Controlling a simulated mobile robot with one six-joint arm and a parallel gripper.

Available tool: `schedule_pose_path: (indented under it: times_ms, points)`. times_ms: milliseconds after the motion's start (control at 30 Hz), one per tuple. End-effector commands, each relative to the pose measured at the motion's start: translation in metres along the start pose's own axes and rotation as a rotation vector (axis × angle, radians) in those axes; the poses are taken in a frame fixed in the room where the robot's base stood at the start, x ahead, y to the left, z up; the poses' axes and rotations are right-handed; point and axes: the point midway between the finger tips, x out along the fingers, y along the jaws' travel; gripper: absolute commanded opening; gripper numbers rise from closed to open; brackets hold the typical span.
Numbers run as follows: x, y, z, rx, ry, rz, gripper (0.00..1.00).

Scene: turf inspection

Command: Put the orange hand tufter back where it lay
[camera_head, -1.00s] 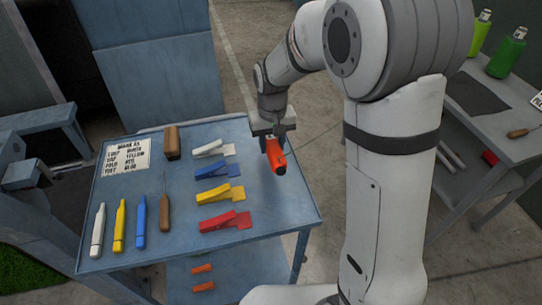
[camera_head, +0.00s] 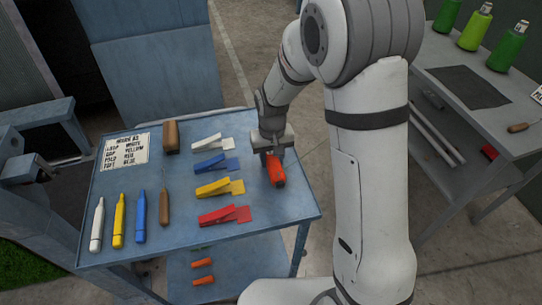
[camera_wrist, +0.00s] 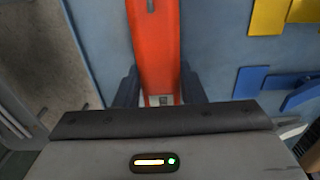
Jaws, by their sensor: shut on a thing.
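The orange hand tufter (camera_head: 275,171) is in my gripper (camera_head: 272,156), at the right side of the blue cart top (camera_head: 290,212). In the wrist view the orange body (camera_wrist: 155,45) runs lengthwise between the two dark fingers (camera_wrist: 158,88), which are shut on it. The tufter is low over the cart top, right of the clamps. I cannot tell whether it touches the surface.
White, blue, yellow and red clamps (camera_head: 224,215) lie in a column left of the tufter. White, yellow and blue markers (camera_head: 139,218) and a wooden-handled tool (camera_head: 164,208) lie further left, below a sign (camera_head: 125,150). A brown block (camera_head: 171,137) stands at the back. The right front of the cart is clear.

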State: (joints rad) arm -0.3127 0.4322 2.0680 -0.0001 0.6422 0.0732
Motion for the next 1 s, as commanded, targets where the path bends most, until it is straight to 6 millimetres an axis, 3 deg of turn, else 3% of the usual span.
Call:
schedule_pose_path:
  times_ms: [333,367,600,867,1000]
  points:
    - [0.004,0.0,-0.001,0.0,0.002,0.0,0.0]
    - [0.004,0.0,0.0,0.0,0.001,0.0,0.38]
    - [0.003,0.0,0.0,0.0,0.001,0.0,0.57]
    - [0.001,0.0,0.0,0.0,0.001,0.0,0.58]
    - [-0.009,0.0,-0.001,0.0,0.006,0.0,0.58]
